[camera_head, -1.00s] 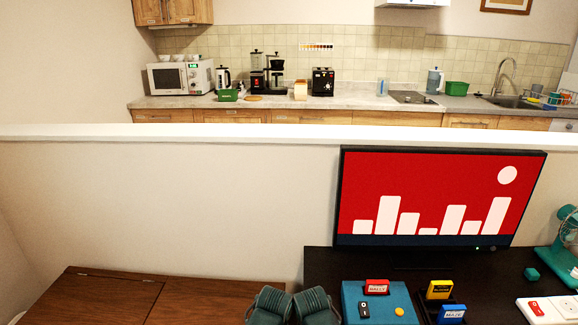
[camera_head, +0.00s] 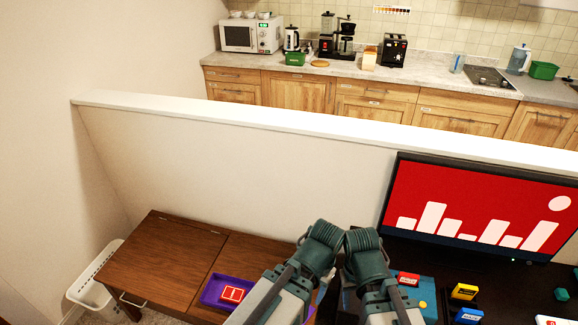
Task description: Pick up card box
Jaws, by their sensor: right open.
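A red card box (camera_head: 231,294) with a pale outline lies in a purple tray (camera_head: 212,290) on the brown wooden cabinet. Small red (camera_head: 408,279), yellow (camera_head: 464,291) and blue (camera_head: 468,316) boxes are on the dark desk side; I cannot tell which box the task means. My right gripper (camera_head: 388,296) is open at the bottom centre, beside the blue box on the desk, with nothing seen in it. My left arm comes up at the bottom centre, right of the purple tray; its jaws cannot be made out.
A monitor (camera_head: 484,210) stands on the dark desk at right. A white low wall (camera_head: 260,165) runs behind cabinet and desk, with a kitchen counter beyond. A white basket (camera_head: 92,290) stands left of the cabinet. The cabinet top (camera_head: 165,260) is mostly clear.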

